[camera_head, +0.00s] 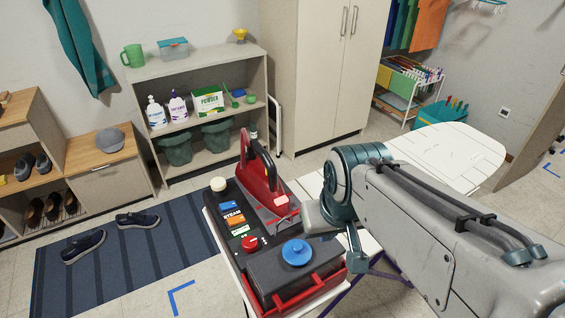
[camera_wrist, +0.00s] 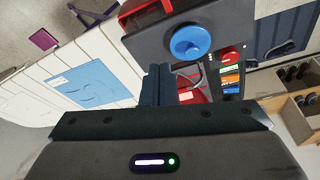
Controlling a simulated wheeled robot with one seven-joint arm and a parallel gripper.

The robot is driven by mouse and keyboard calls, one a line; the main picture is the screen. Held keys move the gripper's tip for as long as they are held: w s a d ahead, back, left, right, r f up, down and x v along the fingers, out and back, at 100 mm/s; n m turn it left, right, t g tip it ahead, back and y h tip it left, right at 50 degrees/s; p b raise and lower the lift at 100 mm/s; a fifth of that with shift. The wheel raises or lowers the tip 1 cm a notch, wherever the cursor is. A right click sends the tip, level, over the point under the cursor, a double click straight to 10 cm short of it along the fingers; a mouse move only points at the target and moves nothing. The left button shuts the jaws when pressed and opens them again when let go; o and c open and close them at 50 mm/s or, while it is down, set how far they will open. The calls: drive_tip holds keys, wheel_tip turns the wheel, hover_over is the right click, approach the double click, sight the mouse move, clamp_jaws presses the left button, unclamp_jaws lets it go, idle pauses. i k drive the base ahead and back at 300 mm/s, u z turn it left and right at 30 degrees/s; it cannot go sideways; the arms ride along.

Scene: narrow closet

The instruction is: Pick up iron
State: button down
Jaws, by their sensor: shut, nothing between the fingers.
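The red iron (camera_head: 262,185) with a dark handle sits tilted on a black and red steam station (camera_head: 262,262). The station stands on the white ironing board (camera_head: 465,150) and has a blue round cap (camera_head: 296,252). In the wrist view, the station (camera_wrist: 165,30) is at the top and its blue cap (camera_wrist: 192,43) shows clearly. A red part beyond the fingers there may be the iron, mostly hidden. My gripper (camera_wrist: 157,82) is shut and empty, its fingers pointing toward the station's side. In the head view my arm's end is just right of the iron and station.
A light blue flat panel (camera_wrist: 92,84) lies on the board in the wrist view. A shelf (camera_head: 208,130) with bottles and buckets stands behind, beside a tall cabinet (camera_head: 318,75). Shoes (camera_head: 84,246) lie on a dark blue rug (camera_head: 130,275) at left.

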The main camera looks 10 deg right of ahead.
sight(267, 190)
drive_tip(key=k, duration=0.5)
drive_tip(key=z, duration=2.55)
drive_tip(key=k, duration=1.2)
drive_tip(key=u, duration=1.75)
drive_tip(key=i, duration=0.95)
drive_tip(key=z, duration=0.05)
